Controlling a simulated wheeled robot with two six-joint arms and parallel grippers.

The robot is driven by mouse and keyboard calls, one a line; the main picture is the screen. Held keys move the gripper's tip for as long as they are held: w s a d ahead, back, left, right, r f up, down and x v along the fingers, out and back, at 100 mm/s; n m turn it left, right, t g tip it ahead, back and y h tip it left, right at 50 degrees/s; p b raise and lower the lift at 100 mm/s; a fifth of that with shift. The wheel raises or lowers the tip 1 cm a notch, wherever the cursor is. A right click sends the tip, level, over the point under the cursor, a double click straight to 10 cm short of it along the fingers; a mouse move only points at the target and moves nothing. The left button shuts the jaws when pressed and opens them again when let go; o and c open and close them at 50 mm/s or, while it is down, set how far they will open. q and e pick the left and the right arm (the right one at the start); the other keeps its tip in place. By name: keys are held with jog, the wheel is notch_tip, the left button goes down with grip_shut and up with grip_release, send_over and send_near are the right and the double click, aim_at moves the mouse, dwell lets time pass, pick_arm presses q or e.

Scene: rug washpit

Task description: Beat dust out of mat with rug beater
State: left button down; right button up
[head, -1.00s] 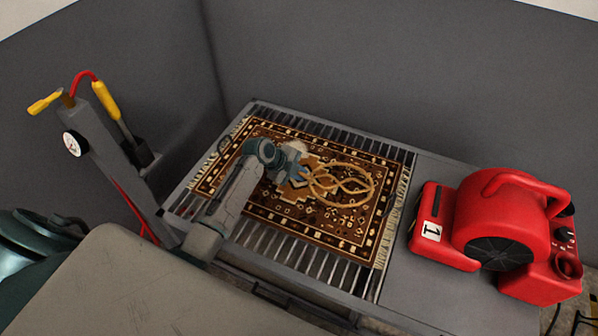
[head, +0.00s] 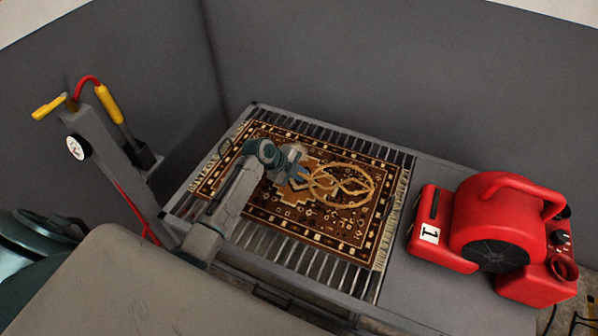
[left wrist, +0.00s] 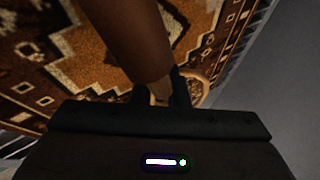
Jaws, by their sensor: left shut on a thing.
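The brown patterned mat (head: 270,215) with pale fringes lies flat on a slatted grate. It also fills much of the left wrist view (left wrist: 60,55). The rug beater (head: 365,183), a looped tan cane head, is over the right half of the mat. Whether it touches the mat I cannot tell. My left gripper (head: 300,183) is shut on the beater's handle, above the middle of the mat. In the left wrist view the brown handle (left wrist: 130,40) runs out from between the dark fingers (left wrist: 165,90). My right gripper is not in view.
A red blower (head: 495,225) marked 1 stands on the grey ledge (head: 430,190) right of the grate (head: 310,262). A grey post (head: 115,150) with a gauge and a yellow-handled wand stands at left. Grey walls (head: 350,70) enclose the back.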

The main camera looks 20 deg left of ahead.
pick_arm(q)
notch_tip(320, 180, down, 2)
jog(key=shift+f, duration=0.1)
notch_tip(320, 180, up, 5)
jog(key=p, duration=0.3)
jog(key=shift+p, duration=0.3)
jog(key=shift+f, duration=0.1)
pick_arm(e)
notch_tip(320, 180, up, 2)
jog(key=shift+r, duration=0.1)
